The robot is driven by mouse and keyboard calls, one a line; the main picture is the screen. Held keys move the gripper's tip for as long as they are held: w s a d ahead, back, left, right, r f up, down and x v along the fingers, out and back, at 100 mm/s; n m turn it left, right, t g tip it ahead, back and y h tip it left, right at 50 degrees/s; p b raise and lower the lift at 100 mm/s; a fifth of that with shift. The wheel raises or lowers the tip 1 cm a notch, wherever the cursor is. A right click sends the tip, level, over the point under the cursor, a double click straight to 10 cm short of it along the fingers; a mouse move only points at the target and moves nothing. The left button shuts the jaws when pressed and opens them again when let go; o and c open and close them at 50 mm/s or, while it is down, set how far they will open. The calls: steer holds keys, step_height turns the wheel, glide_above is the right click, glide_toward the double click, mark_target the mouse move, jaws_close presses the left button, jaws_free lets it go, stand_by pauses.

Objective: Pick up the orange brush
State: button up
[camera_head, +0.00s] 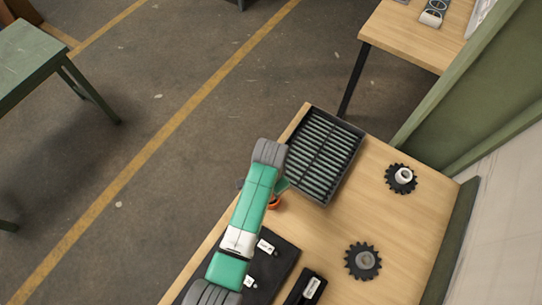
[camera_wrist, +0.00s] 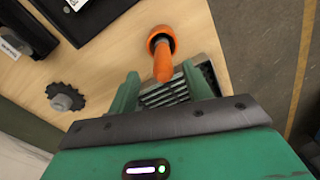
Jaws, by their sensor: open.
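The orange brush (camera_wrist: 162,58) is in the wrist view, with a round orange end on the wooden tabletop and a narrower part pointing toward my gripper (camera_wrist: 160,82). My gripper is open, with its two green fingers apart and nothing held between them. The brush's narrow end appears just beyond the gap between the fingertips; I cannot tell the exact distance. In the head view, only a small orange part of the brush (camera_head: 275,203) shows beside my green arm, which hides the rest. My gripper (camera_head: 281,186) is mostly hidden there too.
A dark ribbed tray (camera_head: 290,133) lies at the table's far end, close to the brush. Two dark sprockets (camera_head: 365,262) (camera_head: 393,186) sit on the right. A black mat (camera_head: 283,262) and a black labelled block (camera_head: 305,290) lie nearer. Bare wood (camera_head: 325,230) is between them.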

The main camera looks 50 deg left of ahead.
steer(key=f, duration=0.5)
steer(key=shift+w+a, duration=0.15)
steer(key=shift+w, duration=0.1)
steer(key=shift+r, duration=0.1)
steer(key=c, duration=1.1)
